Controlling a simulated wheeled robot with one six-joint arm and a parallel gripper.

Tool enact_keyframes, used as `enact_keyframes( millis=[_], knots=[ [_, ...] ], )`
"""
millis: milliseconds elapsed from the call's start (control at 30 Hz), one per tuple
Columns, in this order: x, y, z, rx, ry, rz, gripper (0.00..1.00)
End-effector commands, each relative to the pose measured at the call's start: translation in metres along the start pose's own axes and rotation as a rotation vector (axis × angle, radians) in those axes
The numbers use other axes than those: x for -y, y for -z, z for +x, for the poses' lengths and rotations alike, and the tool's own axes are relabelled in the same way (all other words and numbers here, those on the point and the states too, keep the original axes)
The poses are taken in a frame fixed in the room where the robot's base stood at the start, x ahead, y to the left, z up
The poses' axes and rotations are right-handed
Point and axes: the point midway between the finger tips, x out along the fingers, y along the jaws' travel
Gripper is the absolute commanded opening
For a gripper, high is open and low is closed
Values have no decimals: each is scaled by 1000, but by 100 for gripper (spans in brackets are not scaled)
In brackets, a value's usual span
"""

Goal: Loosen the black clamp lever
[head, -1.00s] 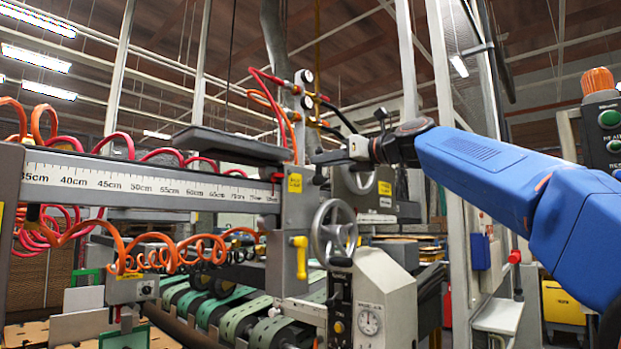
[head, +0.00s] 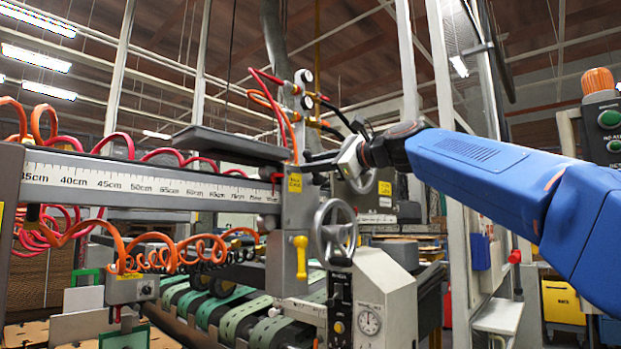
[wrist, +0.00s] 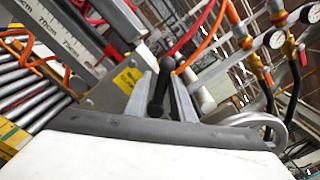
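The black clamp lever (wrist: 158,88) shows in the wrist view as a dark rod with a rounded top, beside the yellow-labelled grey bracket (wrist: 125,80). My gripper (wrist: 162,92) has its two grey fingers apart, one on each side of the lever. They look clear of it, though contact low down is hard to judge. In the head view my gripper (head: 318,163) reaches left to the top of the grey clamp block with the yellow label (head: 295,205).
A grey handwheel (head: 335,230) and a yellow handle (head: 300,256) sit below my gripper. The ruler beam (head: 150,185) runs left. Red and orange hoses with gauges (head: 306,76) rise close behind. A control box with a dial (head: 369,322) stands lower right.

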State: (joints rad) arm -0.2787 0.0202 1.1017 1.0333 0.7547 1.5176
Motion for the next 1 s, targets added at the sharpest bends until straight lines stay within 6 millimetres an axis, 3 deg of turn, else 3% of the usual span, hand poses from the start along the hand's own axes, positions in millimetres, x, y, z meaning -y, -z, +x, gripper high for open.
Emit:
enact_keyframes(
  millis=[700,1000],
  knots=[
    [-32,11,0,0,-2,-639,21],
    [-34,12,-5,0,0,-704,21]
  ],
)
